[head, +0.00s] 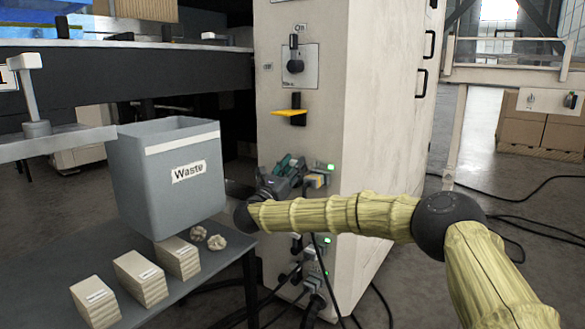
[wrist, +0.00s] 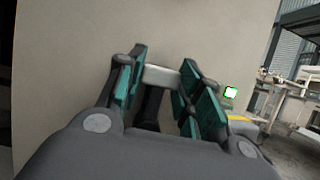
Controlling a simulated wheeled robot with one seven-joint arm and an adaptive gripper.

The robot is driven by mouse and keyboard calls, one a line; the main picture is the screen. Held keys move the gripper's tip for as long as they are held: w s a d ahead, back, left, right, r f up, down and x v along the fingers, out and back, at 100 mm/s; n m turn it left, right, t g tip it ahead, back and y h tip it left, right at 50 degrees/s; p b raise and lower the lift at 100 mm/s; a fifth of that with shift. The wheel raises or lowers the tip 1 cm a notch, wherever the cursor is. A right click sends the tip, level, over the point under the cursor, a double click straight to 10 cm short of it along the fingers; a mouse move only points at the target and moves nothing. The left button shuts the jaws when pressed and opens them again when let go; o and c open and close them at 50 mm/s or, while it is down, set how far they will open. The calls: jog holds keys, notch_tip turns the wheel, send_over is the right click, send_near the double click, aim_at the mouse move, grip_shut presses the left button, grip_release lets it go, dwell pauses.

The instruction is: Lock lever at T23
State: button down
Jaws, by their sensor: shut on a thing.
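My gripper (head: 290,168) is at the lower side of the pale cabinet, beside a connector (head: 316,181) with a lit green lamp (head: 331,167). In the wrist view its teal-padded fingers (wrist: 158,95) are closed around a light grey bar (wrist: 162,76), which looks like the lever. A dark part runs down from the bar between the fingers. The fingers hide much of the lever and its mount in the head view. A T23 label cannot be read. In the wrist view a lit green lamp (wrist: 231,92) shows right of the fingers.
A second connector (head: 312,268) with a green lamp and hanging black cables is lower on the cabinet. A yellow handle (head: 290,112) and a black knob (head: 295,66) are above. The grey Waste bin (head: 165,205) and several small blocks stand on the left table.

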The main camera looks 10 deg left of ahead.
jog(key=c, duration=1)
grip_release()
jog(key=shift+d, duration=0.1)
jog(key=shift+o, duration=0.2)
jog(key=v, duration=1.2)
